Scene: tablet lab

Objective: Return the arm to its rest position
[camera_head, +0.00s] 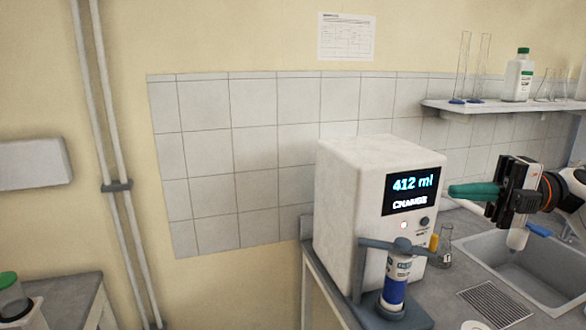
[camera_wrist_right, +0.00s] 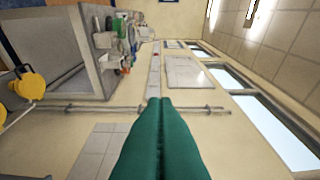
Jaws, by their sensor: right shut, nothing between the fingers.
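My right gripper (camera_head: 453,190) comes in from the right side of the head view, with its green fingers pointing left. It is in the air in front of and to the right of the white dispenser box's screen, above the counter. In the right wrist view the two green fingers (camera_wrist_right: 166,102) lie against each other, shut with nothing between them. My left gripper is not in view.
The white box (camera_head: 345,205), its display reading "412 ml", stands on the grey counter (camera_head: 445,295) with a blue-labelled cartridge (camera_head: 396,282) in front. A small flask (camera_head: 444,244) stands beside it. A sink (camera_head: 535,275) is at right, below a glassware shelf (camera_head: 500,107).

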